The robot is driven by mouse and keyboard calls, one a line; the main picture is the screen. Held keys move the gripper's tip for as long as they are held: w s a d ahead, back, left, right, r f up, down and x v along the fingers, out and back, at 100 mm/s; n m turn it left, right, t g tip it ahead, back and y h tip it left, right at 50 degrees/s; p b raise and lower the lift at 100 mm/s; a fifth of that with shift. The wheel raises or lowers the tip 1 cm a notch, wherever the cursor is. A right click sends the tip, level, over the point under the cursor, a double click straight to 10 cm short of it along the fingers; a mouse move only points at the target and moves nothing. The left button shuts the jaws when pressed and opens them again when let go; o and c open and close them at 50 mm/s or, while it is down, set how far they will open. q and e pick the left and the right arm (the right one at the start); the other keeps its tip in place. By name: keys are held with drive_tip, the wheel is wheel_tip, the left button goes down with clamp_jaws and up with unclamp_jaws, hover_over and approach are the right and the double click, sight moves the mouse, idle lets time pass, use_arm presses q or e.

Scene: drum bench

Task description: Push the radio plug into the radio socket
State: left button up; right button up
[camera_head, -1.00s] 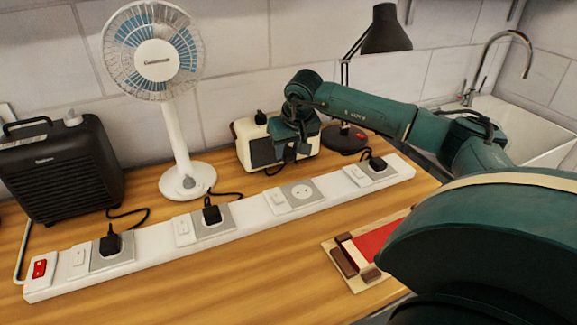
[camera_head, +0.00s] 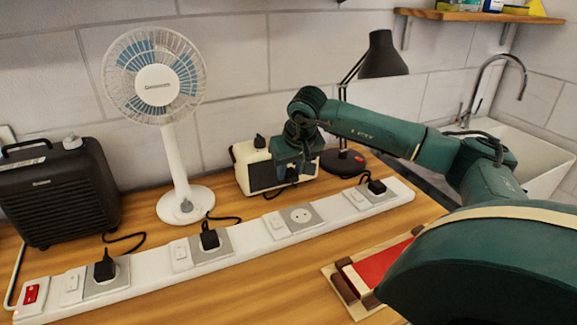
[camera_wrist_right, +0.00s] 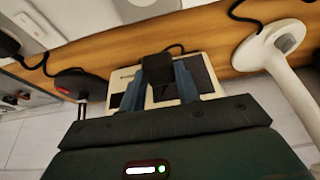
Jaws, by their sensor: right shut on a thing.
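The radio (camera_head: 250,177), cream with a dark front, stands against the wall behind the power strip (camera_head: 150,271). The radio socket (camera_head: 302,215) is the empty round one on a grey plate, third from the left. My right gripper (camera_head: 291,166) points down in front of the radio, above and behind the strip. It is shut on the black radio plug (camera_head: 291,175). In the right wrist view the plug (camera_wrist_right: 158,69) sits between the two fingers, with the radio (camera_wrist_right: 120,82) behind it. The plug is clear of the socket. Its pins are hidden. My left gripper is not in view.
Black plugs fill the other sockets: heater (camera_head: 105,267), fan (camera_head: 209,237) and lamp (camera_head: 376,186). The white fan (camera_head: 181,165) and black heater (camera_head: 50,190) stand left. The desk lamp (camera_head: 383,57) is behind my arm. A red-topped tray (camera_head: 383,267) lies front right.

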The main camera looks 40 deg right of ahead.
drive_tip(key=shift+s+a+f+b, duration=0.1)
drive_tip(key=shift+s+a+b, duration=0.1)
drive_tip(key=shift+s, duration=0.45)
drive_tip(key=shift+s+a+f+b, duration=0.15)
drive_tip(key=shift+s+a, duration=0.1)
drive_tip(key=shift+s, duration=0.45)
drive_tip(key=shift+s+a+b, duration=0.2)
drive_tip(key=shift+s, duration=0.45)
drive_tip(key=shift+s+a+f+b, duration=0.1)
drive_tip(key=shift+s+a+b, duration=0.1)
drive_tip(key=shift+s, duration=0.35)
drive_tip(key=shift+s+a+b, duration=0.15)
drive_tip(key=shift+s+a, duration=0.05)
drive_tip(key=shift+s, duration=0.35)
drive_tip(key=shift+f, duration=0.3)
drive_tip(key=shift+b, duration=0.3)
drive_tip(key=shift+f+b, duration=1.55)
drive_tip(key=shift+f, duration=0.4)
